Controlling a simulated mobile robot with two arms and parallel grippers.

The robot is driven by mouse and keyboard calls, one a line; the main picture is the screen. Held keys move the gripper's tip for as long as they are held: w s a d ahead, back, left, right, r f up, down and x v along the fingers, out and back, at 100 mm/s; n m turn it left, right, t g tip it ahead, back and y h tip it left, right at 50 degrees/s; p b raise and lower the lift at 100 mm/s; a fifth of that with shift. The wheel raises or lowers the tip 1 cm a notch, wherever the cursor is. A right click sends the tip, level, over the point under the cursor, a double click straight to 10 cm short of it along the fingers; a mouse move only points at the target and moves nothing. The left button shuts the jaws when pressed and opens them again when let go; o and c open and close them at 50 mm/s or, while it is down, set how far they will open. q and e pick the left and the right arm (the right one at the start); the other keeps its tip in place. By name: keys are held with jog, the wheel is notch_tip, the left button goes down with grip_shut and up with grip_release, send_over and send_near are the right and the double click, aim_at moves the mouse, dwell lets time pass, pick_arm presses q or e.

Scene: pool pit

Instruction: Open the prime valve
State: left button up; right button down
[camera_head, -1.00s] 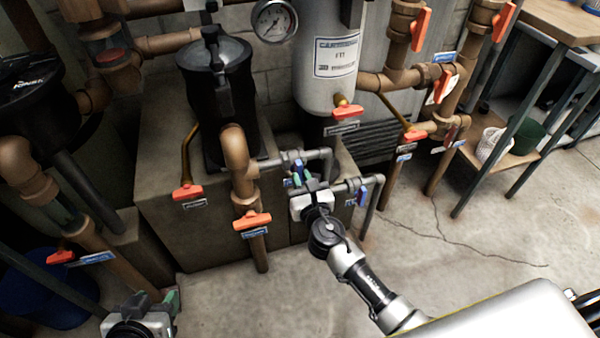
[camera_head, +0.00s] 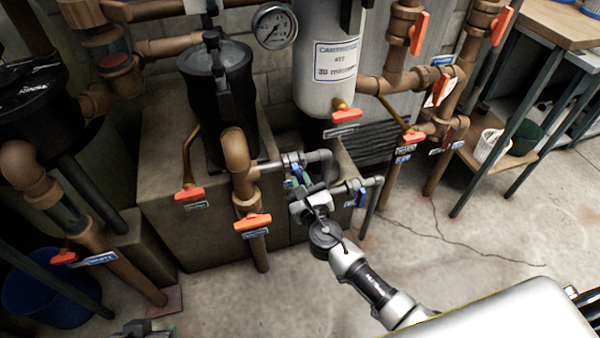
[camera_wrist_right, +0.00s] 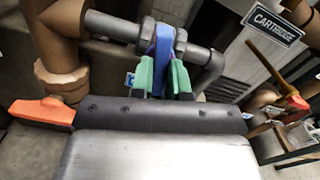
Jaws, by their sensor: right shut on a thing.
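A blue valve handle (camera_wrist_right: 163,55) sits on a thin grey horizontal pipe in the right wrist view, standing about upright across it. My right gripper (camera_wrist_right: 162,78) has its green finger pads on either side of this handle and is shut on it. In the head view, my right gripper (camera_head: 301,182) is at the upper of two thin grey pipes, and its fingers partly hide the handle. I cannot read a label naming this valve. My left gripper (camera_head: 144,330) barely shows at the bottom edge, with its fingertips unclear.
A second blue-handled valve (camera_head: 361,198) is close to the right of my right gripper. Orange-handled valves surround it, including one on the brown pipe (camera_head: 253,221). A black pump strainer (camera_head: 217,90) stands behind. Concrete floor (camera_head: 460,250) is clear at right.

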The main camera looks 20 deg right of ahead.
jog(key=n+p, duration=0.2)
jog(key=n, duration=0.1)
jog(key=shift+r, duration=0.3)
jog(key=shift+n+p, duration=0.6)
jog(key=shift+n, duration=0.1)
jog(key=n+p, duration=0.2)
jog(key=n, duration=0.1)
jog(key=n+p, duration=0.1)
jog(key=n, duration=0.1)
jog(key=shift+f, duration=0.25)
jog(key=n+p, duration=0.4)
jog(key=n, duration=0.2)
pick_arm(q)
jog(key=s+f+g, duration=0.2)
jog(key=s+f, duration=0.2)
jog(key=f, duration=0.7)
jog(key=s+a+f+g, duration=0.1)
jog(key=s+f+g, duration=0.1)
jog(key=f, duration=1)
jog(key=shift+s+a+y, duration=0.25)
jog(key=shift+s+y, duration=0.05)
jog(key=shift+s, duration=0.6)
pick_arm(e)
jog(key=shift+f, duration=0.1)
jog(key=c, duration=1)
grip_release()
